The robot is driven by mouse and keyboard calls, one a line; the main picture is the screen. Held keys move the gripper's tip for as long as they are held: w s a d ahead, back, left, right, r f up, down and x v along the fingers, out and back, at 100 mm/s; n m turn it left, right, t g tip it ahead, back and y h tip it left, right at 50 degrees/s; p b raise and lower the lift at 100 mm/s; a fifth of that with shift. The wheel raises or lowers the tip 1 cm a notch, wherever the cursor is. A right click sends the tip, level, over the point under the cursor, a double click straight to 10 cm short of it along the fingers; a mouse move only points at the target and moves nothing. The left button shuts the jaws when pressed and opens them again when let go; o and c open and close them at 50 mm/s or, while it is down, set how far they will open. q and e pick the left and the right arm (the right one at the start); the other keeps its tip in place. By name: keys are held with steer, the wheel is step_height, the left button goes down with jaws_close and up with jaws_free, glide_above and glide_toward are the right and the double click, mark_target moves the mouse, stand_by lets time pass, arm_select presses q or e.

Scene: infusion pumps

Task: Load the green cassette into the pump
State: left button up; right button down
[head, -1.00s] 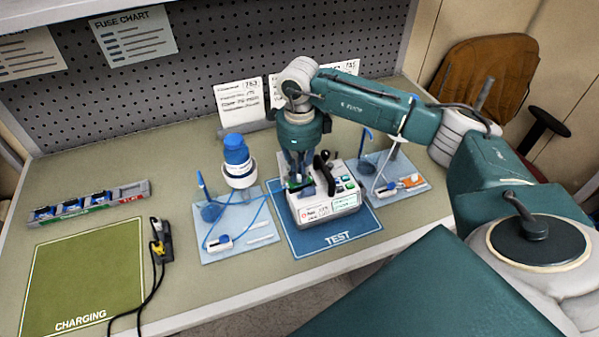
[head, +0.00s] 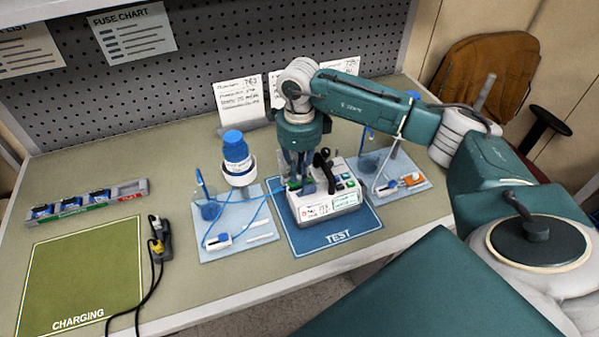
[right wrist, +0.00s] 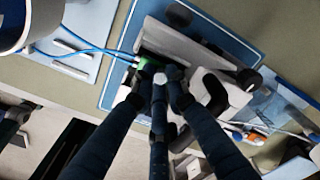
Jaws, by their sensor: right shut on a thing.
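The pump (head: 328,203) is a white box with a black handle and coloured buttons, standing on the blue TEST mat (head: 340,238). My right gripper (head: 301,184) points down at the left part of the pump's top. It is shut on the green cassette, which is mostly hidden by the fingers in the head view. In the right wrist view a bit of the green cassette (right wrist: 148,66) shows at the fingertips, over a dark opening in the pump (right wrist: 190,52). I cannot tell how deep it sits. My left gripper is not in view.
A blue-capped bottle (head: 236,152) and a pale tray (head: 236,240) with blue tubing stand left of the pump. Another tray (head: 415,187) with an orange-ended piece lies to its right. A battery rack (head: 88,203), black plug (head: 160,238) and green CHARGING mat (head: 80,275) are farther left.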

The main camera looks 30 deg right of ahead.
steer(key=shift+f+b, duration=0.5)
steer(key=shift+b, duration=0.15)
stand_by(0.6)
steer(key=c, duration=1.3)
jaws_free()
steer(key=shift+o, duration=0.2)
steer(key=shift+r+p, duration=2.05)
steer(key=shift+r, duration=1.5)
steer(key=shift+f, duration=0.1)
